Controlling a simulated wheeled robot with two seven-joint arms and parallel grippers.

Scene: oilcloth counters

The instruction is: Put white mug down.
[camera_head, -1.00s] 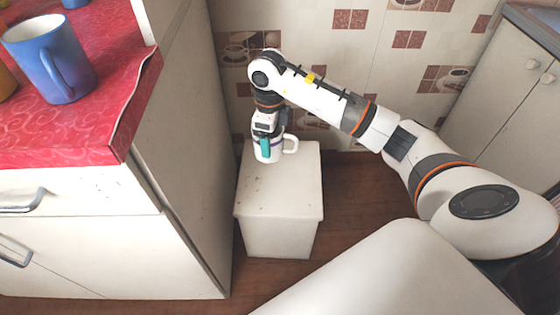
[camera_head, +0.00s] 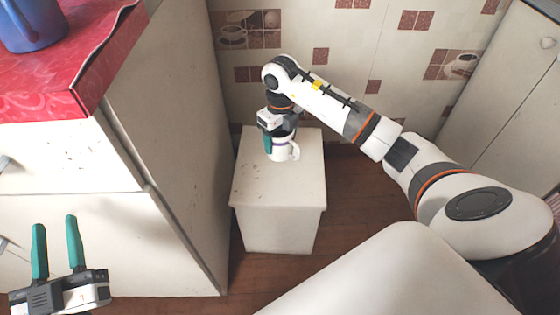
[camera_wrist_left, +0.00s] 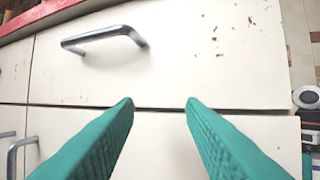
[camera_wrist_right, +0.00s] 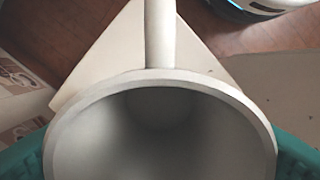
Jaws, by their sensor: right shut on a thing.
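The white mug (camera_head: 280,150) is upright at the top of the white stool (camera_head: 277,190); whether its base touches the stool top cannot be told. Its handle points right in the head view. My right gripper (camera_head: 275,141) is shut on the mug, with green fingers on its sides. In the right wrist view the mug's open, empty inside (camera_wrist_right: 160,130) fills the lower middle, between the two fingers. My left gripper (camera_head: 57,243) is open and empty at the lower left, in front of the white cabinet; its spread fingers also show in the left wrist view (camera_wrist_left: 160,110).
A blue mug (camera_head: 32,22) stands on the red oilcloth counter (camera_head: 75,75) at the upper left. The cabinet's side (camera_head: 165,140) rises close to the stool's left. The stool's front top is bare. A drawer handle (camera_wrist_left: 105,37) is near my left gripper.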

